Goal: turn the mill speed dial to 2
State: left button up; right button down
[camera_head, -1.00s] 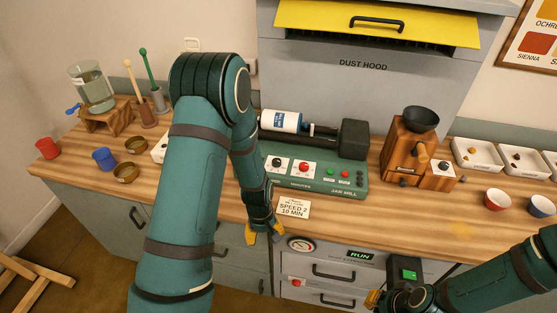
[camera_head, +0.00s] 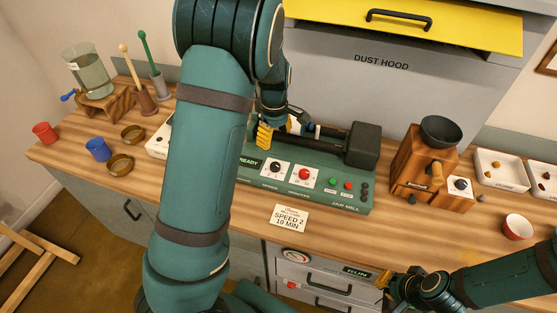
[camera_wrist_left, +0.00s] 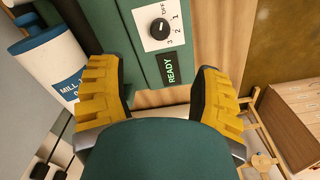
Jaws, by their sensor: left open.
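The jar mill (camera_head: 330,192) is a green unit on the wooden bench. Its speed dial (camera_head: 275,168) is a black knob on a white plate, left of a red-knobbed dial. In the left wrist view the speed dial (camera_wrist_left: 159,28) stands beyond the fingers, with OFF, 1, 2 and 3 around it. Its small light mark seems to face OFF. A screen beside it reads READY (camera_wrist_left: 171,68). My left gripper (camera_head: 265,134) is open and empty above the mill's rear left part, touching no dial; its two yellow fingers (camera_wrist_left: 158,98) frame the wrist view. My right gripper (camera_head: 385,281) is low, its opening unclear.
A card (camera_head: 289,217) reading SPEED 2, 10 MIN lies before the mill. The white-and-blue jar (camera_wrist_left: 50,62) lies behind the panel. A wooden grinder (camera_head: 432,170) stands right, and cups and bowls left. The dust hood (camera_head: 400,85) rises behind.

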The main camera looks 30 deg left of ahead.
aim_at(275, 165)
pick_arm(q)
notch_tip(275, 165, down, 13)
jog(key=shift+r+b, duration=0.1)
jog(key=shift+b, duration=0.5)
grip_shut()
